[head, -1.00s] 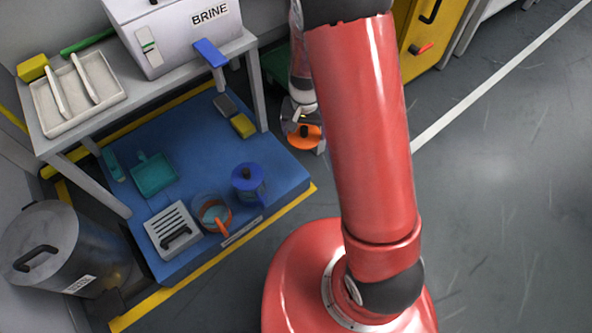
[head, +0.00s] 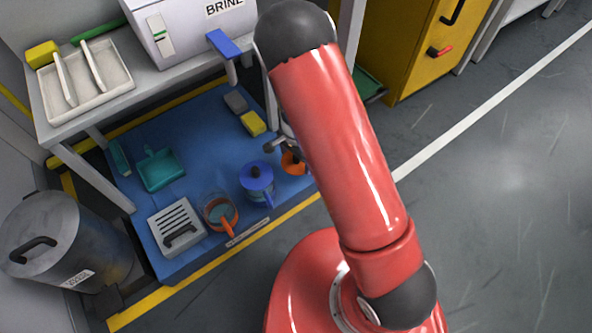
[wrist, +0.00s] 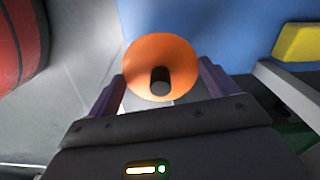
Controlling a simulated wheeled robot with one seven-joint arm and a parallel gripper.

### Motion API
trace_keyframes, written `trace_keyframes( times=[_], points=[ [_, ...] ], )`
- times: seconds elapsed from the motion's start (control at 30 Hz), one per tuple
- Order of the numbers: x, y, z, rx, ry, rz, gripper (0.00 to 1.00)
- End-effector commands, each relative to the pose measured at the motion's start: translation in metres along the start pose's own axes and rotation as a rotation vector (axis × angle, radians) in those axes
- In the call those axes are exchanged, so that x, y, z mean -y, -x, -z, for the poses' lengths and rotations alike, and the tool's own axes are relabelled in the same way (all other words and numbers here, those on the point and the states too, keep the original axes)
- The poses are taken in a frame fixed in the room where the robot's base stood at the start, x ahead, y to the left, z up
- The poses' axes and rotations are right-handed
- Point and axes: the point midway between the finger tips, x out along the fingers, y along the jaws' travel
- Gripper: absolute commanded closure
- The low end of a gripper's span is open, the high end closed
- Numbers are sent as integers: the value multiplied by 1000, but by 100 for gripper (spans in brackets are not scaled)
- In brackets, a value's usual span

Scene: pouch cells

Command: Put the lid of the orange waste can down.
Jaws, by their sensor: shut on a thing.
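The orange lid (head: 293,163) is a round disc with a dark knob, partly hidden behind my red arm in the head view. In the wrist view the lid (wrist: 140,52) lies between my two fingers, its knob facing me. My gripper (wrist: 163,84) is shut on the lid. In the head view my gripper (head: 286,150) shows only in part beside the arm, near the right edge of the blue mat (head: 205,120). I cannot tell how high the lid is above the mat.
A blue lidded jug (head: 258,184) stands just left of the lid. A table leg (head: 271,103) stands behind. Grey floor lies right.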

Motion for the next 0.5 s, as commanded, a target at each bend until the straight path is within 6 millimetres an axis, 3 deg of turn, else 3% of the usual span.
trace_keyframes(
  times=[0.03, 0.27, 0.5],
  points=[
    [0, -11, 0, 0, 0, -1, 36],
    [0, -28, 0, -1, 0, 1, 36],
    [0, -62, 1, 0, 0, -1, 36]
  ],
)
